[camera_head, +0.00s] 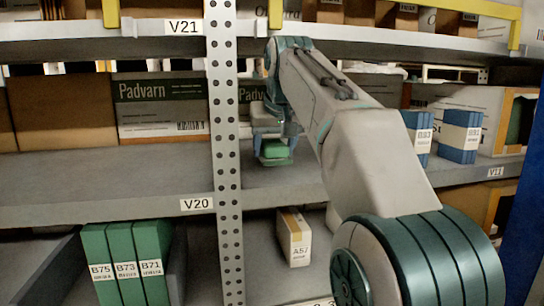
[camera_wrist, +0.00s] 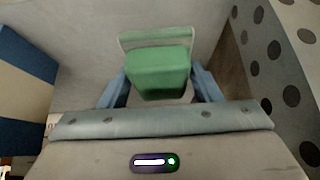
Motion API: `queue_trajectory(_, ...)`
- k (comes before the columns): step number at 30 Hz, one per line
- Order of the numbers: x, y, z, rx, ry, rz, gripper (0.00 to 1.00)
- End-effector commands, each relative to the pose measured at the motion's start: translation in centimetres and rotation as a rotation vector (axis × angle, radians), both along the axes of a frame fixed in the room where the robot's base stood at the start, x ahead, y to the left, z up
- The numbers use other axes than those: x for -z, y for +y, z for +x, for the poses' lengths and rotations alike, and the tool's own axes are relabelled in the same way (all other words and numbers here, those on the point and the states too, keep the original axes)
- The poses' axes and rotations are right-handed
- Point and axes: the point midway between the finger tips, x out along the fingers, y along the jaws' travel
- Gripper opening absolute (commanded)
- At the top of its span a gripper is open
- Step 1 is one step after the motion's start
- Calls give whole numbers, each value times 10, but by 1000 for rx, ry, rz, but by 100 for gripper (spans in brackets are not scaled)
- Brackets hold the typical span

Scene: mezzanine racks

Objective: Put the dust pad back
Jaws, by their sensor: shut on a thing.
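A green block-like thing, apparently the dust pad (camera_wrist: 158,70), is between the two blue fingers of my gripper (camera_wrist: 160,92) in the wrist view. My gripper is shut on it. A pale thin rim or strip shows along its far side. In the head view the green pad (camera_head: 274,149) shows under my gripper (camera_head: 273,157), low over the middle shelf (camera_head: 150,176) labelled V20, just right of the perforated post. I cannot tell whether the pad touches the shelf. Its underside is hidden.
The perforated post (camera_head: 224,150) stands close left of my gripper. Padvarn cartons (camera_head: 160,105) line the shelf's back. Blue boxes (camera_head: 460,135) stand to the right. Green boxes (camera_head: 125,262) and an A57 box (camera_head: 294,237) are on the lower shelf. Shelf left of the post is clear.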

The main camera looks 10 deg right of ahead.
Motion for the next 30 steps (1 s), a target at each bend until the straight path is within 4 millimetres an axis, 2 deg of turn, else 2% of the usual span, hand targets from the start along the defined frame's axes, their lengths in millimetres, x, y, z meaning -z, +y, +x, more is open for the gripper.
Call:
queue_trajectory(9,31,3,1,-6,0,0,36)
queue_trajectory(23,39,1,2,-2,0,0,36)
queue_trajectory(24,38,1,2,-2,0,0,66)
queue_trajectory(25,38,1,2,-2,0,0,74)
queue_trajectory(26,38,1,2,-2,0,0,79)
queue_trajectory(30,38,1,2,-1,0,0,79)
